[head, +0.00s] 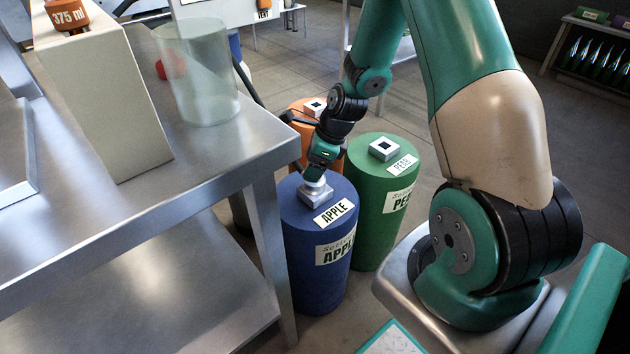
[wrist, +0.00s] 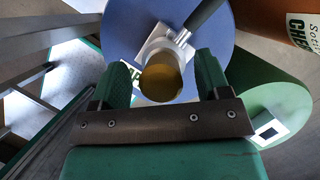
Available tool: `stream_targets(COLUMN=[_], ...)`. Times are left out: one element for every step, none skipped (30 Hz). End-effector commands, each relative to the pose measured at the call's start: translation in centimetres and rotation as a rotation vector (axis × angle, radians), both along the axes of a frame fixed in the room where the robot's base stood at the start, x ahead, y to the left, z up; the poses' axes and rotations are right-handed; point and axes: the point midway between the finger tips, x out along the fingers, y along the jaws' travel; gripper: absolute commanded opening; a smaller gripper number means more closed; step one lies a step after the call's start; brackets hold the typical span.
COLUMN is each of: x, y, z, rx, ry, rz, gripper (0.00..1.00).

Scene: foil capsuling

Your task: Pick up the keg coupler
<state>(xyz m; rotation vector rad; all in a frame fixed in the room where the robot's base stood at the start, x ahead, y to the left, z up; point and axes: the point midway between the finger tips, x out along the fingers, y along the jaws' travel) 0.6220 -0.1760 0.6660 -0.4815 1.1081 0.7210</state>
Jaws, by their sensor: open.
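The keg coupler (head: 315,192) is a silver piece with a square base and a round neck, on top of the blue APPLE keg (head: 318,262). In the wrist view the coupler (wrist: 162,76) shows a round, brownish-yellow top, and a dark grey handle (wrist: 207,14) runs from it to the upper right. My gripper (head: 320,168) is just above the coupler, pointing down. In the wrist view my gripper (wrist: 165,68) is open, with one green finger on each side of the coupler's round top. I cannot tell whether either finger touches it.
A green keg (head: 383,205) with a square fitting stands right of the blue keg. An orange keg (head: 303,110) stands behind them. The steel table (head: 225,150) at the left carries a glass cylinder (head: 203,75); its leg is close to the blue keg.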

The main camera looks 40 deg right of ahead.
Motion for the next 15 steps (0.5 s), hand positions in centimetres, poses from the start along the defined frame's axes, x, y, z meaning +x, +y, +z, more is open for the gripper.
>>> stream_targets(x=[0.11, 0.17, 0.23, 0.27, 0.29, 0.30, 0.30, 0.31, 0.30, 0.30, 0.30, 0.30, 0.30, 0.30, 0.30], y=[0.17, 0.23, 0.29, 0.33, 0.34, 0.35, 0.35, 0.35, 0.35, 0.35, 0.35, 0.35, 0.35, 0.35, 0.35], z=[-0.76, -0.97, -1.17, -1.25, -1.30, -1.30, -1.28, -1.26, -1.25, -1.24, -1.24, -1.24, -1.23, -1.23, -1.23], rx=[0.001, 0.000, 0.000, 0.000, 0.000, -0.001, -0.001, -0.001, -0.001, -0.001, -0.001, -0.001, -0.001, -0.001, -0.001], ry=[0.002, 0.001, 0.001, 0.001, 0.001, 0.000, 0.000, 0.000, 0.000, 0.000, 0.000, 0.000, 0.000, 0.001, 0.000], rz=[0.001, 0.000, -0.001, -0.001, -0.001, -0.001, -0.001, -0.001, -0.001, -0.001, 0.000, 0.000, 0.000, 0.000, 0.000], gripper=[0.70, 0.70, 0.70, 0.70, 0.70, 0.70, 0.70, 0.70, 0.70, 0.70, 0.68, 0.58, 0.51, 0.45, 0.35])
